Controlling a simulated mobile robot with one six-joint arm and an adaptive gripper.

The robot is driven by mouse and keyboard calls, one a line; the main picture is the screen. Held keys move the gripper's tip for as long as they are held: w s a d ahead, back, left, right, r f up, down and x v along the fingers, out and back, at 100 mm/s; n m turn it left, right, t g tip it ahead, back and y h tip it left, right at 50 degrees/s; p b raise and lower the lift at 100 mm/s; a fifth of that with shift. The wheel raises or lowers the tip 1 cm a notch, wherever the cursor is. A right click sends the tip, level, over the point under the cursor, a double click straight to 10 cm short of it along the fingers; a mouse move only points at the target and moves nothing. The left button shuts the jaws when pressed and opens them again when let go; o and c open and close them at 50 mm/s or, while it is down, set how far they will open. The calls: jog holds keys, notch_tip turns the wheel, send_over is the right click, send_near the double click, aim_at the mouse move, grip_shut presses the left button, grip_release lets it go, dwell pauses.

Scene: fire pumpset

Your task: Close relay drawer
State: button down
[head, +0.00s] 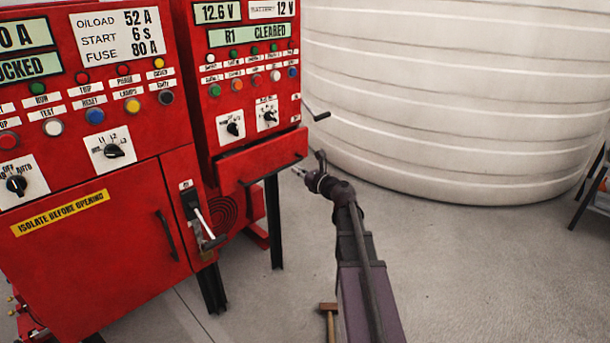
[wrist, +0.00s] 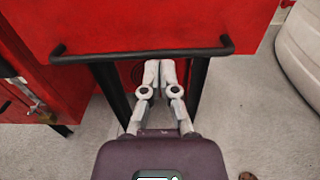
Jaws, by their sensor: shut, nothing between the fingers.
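The relay drawer (head: 262,161) is the red box low on the right-hand red panel. Its front stands out from the panel face, so it is partly open. A black bar handle (head: 270,172) runs along the lower part of its front. In the wrist view the red drawer front (wrist: 150,25) fills the top, with the handle (wrist: 140,54) across it. My gripper (head: 298,171) is shut and empty, close in front of the drawer. In the wrist view my gripper's fingertips (wrist: 160,66) are together just below the handle's middle; I cannot tell whether they touch anything.
A larger red cabinet (head: 100,230) stands to the left, with a lever switch (head: 203,222) on its side. A crank handle (head: 317,115) sticks out right of the panel. A big white tank (head: 450,90) stands behind. A hammer (head: 328,312) lies on the open grey floor.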

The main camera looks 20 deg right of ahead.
aim_at(276, 159)
jog(key=x, duration=0.8)
jog(key=shift+w+a, duration=0.1)
jog(key=shift+w, duration=0.1)
jog(key=x, duration=0.4)
jog(key=shift+w, duration=0.15)
jog(key=shift+w+a, duration=0.1)
jog(key=shift+w, duration=0.05)
jog(key=shift+s, duration=0.7)
jog(key=v, duration=1.3)
jog(key=shift+d, duration=0.3)
jog(key=shift+s, duration=0.1)
